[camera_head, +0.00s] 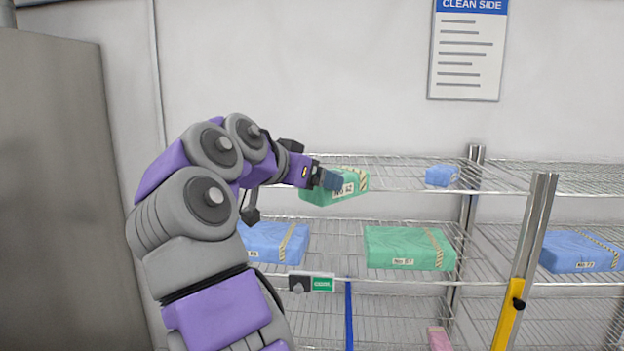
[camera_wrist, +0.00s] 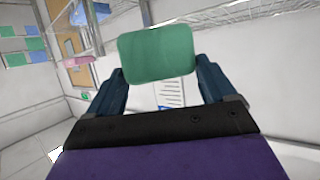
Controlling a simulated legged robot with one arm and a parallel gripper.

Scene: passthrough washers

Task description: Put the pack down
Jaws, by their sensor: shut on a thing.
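On the middle shelf lie a blue pack (camera_head: 275,243) and a green pack (camera_head: 410,248) labelled "No 67". A small blue pack (camera_head: 440,176) lies on the upper shelf. Another blue pack (camera_head: 580,252) lies right of the metal post (camera_head: 536,220). A pink item (camera_head: 439,340) is low down.

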